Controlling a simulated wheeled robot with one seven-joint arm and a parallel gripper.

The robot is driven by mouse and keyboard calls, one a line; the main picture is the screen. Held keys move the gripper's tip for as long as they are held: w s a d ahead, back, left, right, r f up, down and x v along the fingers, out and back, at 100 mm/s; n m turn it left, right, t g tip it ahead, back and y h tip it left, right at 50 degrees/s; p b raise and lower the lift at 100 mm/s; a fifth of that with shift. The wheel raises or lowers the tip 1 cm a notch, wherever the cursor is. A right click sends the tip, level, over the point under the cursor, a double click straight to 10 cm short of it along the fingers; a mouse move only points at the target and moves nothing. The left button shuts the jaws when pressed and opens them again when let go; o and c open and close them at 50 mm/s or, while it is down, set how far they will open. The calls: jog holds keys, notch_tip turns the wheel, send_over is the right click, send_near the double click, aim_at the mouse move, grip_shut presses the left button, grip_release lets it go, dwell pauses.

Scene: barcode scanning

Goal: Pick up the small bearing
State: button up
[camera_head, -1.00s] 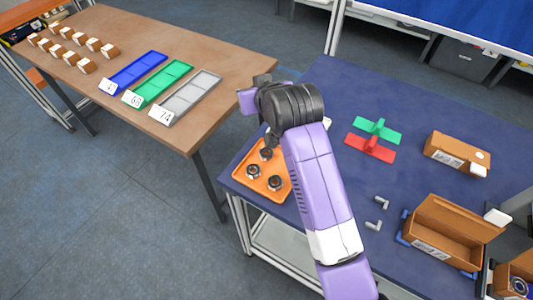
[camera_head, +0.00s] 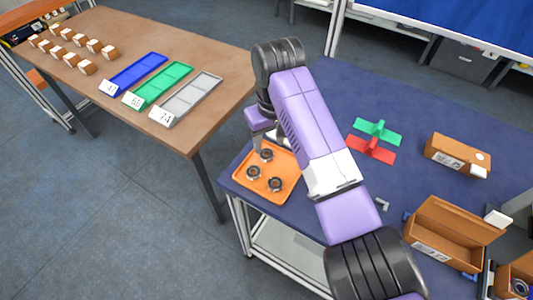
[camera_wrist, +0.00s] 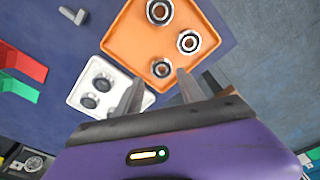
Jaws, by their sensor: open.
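Three dark, ringed bearings stand apart on the orange tray (camera_head: 289,184). The bearing nearest my gripper (camera_head: 266,154) looks the smallest in the wrist view (camera_wrist: 161,68). The other two are a front-left bearing (camera_head: 253,173) and a front-right bearing (camera_head: 275,184). My gripper (camera_head: 268,142) is over the tray's back edge. In the wrist view its two fingers (camera_wrist: 160,88) are spread and empty, with the smallest bearing just ahead of the gap between them. I cannot tell the exact height of the fingertips.
A white tray (camera_wrist: 121,76) with dark round parts adjoins the orange tray, mostly hidden by my arm in the head view. Green (camera_head: 378,131) and red (camera_head: 371,149) holders, cartons and an open brown box (camera_head: 448,232) lie right. A brown table (camera_head: 215,55) stands left.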

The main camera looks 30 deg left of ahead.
aim_at(267, 154)
jog(key=f, duration=0.5)
jog(key=shift+a+p, duration=0.35)
jog(key=shift+p, duration=0.05)
jog(key=shift+c, duration=0.2)
grip_shut()
